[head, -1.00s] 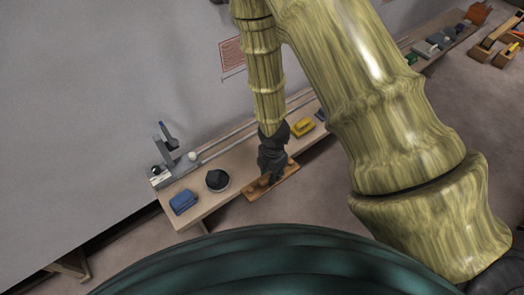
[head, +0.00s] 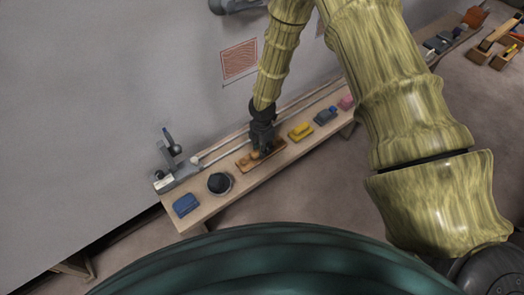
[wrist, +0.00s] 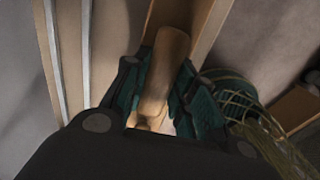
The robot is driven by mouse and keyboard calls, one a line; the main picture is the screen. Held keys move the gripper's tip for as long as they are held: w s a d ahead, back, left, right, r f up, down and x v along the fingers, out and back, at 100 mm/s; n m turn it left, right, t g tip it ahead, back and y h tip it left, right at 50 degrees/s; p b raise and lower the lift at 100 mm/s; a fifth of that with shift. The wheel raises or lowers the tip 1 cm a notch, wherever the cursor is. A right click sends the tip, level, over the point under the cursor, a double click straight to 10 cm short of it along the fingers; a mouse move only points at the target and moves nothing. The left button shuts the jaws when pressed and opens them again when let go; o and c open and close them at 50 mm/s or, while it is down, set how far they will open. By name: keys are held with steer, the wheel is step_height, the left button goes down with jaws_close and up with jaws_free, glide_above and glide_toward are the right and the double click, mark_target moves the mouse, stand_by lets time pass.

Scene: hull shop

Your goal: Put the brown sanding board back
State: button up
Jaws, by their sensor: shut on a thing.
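The brown sanding board (head: 244,164) is a flat orange-brown board with a raised handle. In the head view it is at the bench (head: 205,210), between a dark round bowl and a yellow block. My gripper (head: 264,151) is above it and shut on its handle. In the wrist view the rounded wooden handle (wrist: 167,60) lies between the dark green fingers (wrist: 165,105). The gripper hides part of the board. I cannot tell whether the board touches the bench top or is slightly above it.
Left of the board are the dark round bowl (head: 220,183), a blue block (head: 185,204) and a grey clamp-like tool (head: 176,168). To the right are the yellow block (head: 301,131), a blue-grey block (head: 326,117) and a pink block (head: 346,102). Pale rails (head: 228,146) run along the wall.

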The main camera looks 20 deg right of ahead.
steer(key=shift+w+f, duration=0.1)
steer(key=shift+w, duration=0.2)
steer(key=shift+f+p, duration=0.65)
steer(key=shift+f, duration=1)
steer(key=o, duration=0.9)
steer(key=shift+o, duration=0.2)
